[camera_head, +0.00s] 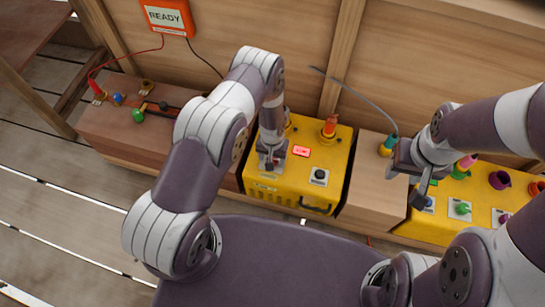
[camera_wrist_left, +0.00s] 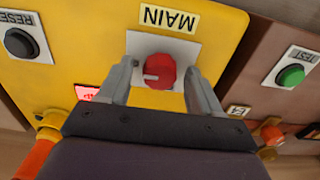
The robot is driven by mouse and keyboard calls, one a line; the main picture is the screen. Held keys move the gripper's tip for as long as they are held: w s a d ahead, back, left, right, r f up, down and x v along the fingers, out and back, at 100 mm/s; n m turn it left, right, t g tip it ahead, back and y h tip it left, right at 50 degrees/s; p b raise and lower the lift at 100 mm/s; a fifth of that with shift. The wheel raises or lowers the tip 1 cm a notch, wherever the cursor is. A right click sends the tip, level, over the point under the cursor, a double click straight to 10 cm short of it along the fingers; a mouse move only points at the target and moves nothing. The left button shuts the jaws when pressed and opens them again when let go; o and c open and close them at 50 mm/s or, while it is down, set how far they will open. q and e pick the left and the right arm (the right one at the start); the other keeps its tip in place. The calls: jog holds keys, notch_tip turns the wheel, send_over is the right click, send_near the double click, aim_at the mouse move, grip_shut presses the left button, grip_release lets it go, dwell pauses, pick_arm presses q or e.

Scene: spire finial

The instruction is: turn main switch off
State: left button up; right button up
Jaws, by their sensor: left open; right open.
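The main switch (camera_wrist_left: 158,72) is a red round knob with a white pointer line, on a white plate under the upside-down MAIN label (camera_wrist_left: 168,18). The line points left in the left wrist view. My left gripper (camera_wrist_left: 160,90) is open, with one finger on each side of the knob; I cannot tell if they touch it. In the head view, my left gripper (camera_head: 270,162) is over the left part of the yellow box (camera_head: 262,191) and hides the knob. My right gripper (camera_head: 407,184) is open and empty near the right-hand yellow panel.
A black RESET button (camera_wrist_left: 20,42) and a lit red indicator (camera_head: 301,151) are near the switch. A green TEST button (camera_wrist_left: 290,76) is on the brown box. An orange READY display (camera_head: 168,17) hangs on the wall. A wooden block (camera_head: 370,190) stands between the yellow units.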

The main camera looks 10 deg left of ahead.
pick_arm(q)
jog(key=c, duration=1)
jog(key=shift+c, duration=0.2)
jog(key=shift+n, duration=0.3)
jog(key=n, duration=0.3)
jog(key=shift+n, duration=0.3)
jog(key=n, duration=0.4)
jog(key=shift+n, duration=0.3)
jog(key=n, duration=0.9)
